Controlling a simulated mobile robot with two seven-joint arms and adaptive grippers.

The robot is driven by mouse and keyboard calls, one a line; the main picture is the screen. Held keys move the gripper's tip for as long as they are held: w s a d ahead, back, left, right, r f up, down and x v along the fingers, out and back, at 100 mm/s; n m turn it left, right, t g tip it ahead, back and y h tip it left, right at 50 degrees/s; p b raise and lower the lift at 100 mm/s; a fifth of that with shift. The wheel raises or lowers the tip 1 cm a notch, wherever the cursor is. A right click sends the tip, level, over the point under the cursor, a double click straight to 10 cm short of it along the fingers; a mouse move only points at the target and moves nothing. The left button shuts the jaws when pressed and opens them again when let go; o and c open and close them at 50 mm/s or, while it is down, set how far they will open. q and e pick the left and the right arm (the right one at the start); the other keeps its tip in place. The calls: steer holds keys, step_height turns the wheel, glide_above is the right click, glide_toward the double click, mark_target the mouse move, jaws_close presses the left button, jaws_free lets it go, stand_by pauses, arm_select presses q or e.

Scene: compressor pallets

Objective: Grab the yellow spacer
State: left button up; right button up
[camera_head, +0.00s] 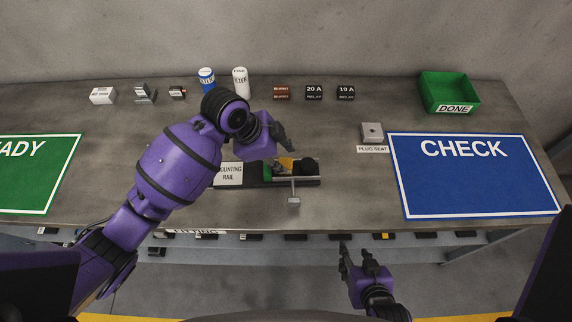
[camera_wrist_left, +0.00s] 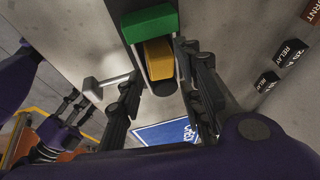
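The yellow spacer (camera_head: 286,162) sits on the mounting rail (camera_head: 307,183), beside a green block (camera_head: 267,171). In the left wrist view the spacer (camera_wrist_left: 158,60) lies between the green block (camera_wrist_left: 150,22) and a dark round part. My left gripper (camera_head: 284,147) is above the rail, partly hiding the spacer in the head view. In the left wrist view its two fingers (camera_wrist_left: 158,66) are apart, one on each side of the spacer; contact cannot be told. My right gripper (camera_head: 355,256) is open and empty, in front of the table's near edge.
A metal lever (camera_head: 294,199) sticks out from the rail's front. A plug seat (camera_head: 372,133), blue CHECK mat (camera_head: 475,180) and green DONE bin (camera_head: 449,93) are to the right. Relays (camera_head: 314,93), a white can (camera_head: 240,82) and a blue-and-white can (camera_head: 206,79) stand behind.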

arm_select(q)
steer(key=shift+x, duration=1.5)
steer(key=c, duration=0.9)
steer(key=shift+o, duration=0.2)
steer(key=shift+r, duration=0.1)
